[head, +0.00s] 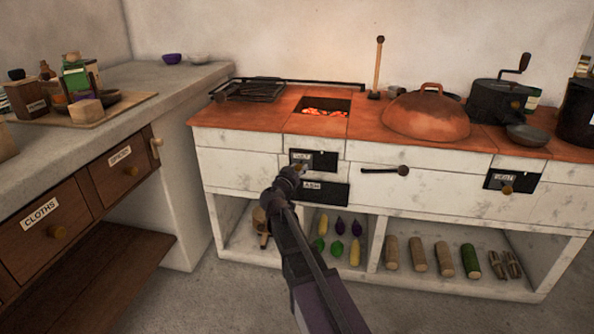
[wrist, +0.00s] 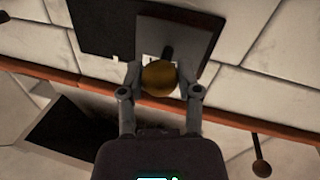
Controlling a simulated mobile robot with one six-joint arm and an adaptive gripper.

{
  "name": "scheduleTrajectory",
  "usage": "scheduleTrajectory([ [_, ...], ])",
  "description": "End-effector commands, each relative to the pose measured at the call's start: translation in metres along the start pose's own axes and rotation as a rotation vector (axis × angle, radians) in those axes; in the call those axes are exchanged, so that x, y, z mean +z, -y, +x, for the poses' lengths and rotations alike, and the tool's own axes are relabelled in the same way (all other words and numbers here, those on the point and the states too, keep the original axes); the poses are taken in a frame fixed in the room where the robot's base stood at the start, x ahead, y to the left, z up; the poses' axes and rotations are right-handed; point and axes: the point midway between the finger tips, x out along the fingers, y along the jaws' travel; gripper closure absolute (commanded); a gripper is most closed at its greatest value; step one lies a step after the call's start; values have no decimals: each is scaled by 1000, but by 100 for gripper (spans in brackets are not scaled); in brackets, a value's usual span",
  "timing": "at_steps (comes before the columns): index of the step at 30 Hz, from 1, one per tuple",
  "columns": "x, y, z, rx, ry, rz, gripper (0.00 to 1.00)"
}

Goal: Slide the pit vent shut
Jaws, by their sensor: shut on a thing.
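The pit vent is a black panel (head: 323,160) on the white hearth front, just below the glowing coals. In the wrist view, a grey slide plate (wrist: 192,36) lies over part of the black panel (wrist: 95,22). A round brass knob (wrist: 158,78) stands out from the plate on a dark stem. My gripper (wrist: 158,82) is shut on this knob, with one finger on each side. In the head view, my gripper (head: 297,172) is at the lower left of the panel and hides part of it.
The ash panel (head: 335,194) is close below my gripper. A dark bar handle (head: 385,170) sticks out to the right. A second black vent panel (head: 512,183) is at far right. The coal pit (head: 325,107) glows above. Wooden drawers (head: 50,222) stand at left.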

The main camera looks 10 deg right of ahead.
Motion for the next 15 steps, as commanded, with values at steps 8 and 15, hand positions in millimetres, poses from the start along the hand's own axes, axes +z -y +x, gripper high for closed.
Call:
scheduleTrajectory([
  [8,-1,2,6,-8,-3,-3,100],
  [15,0,-2,8,-2,-2,-3,22],
])
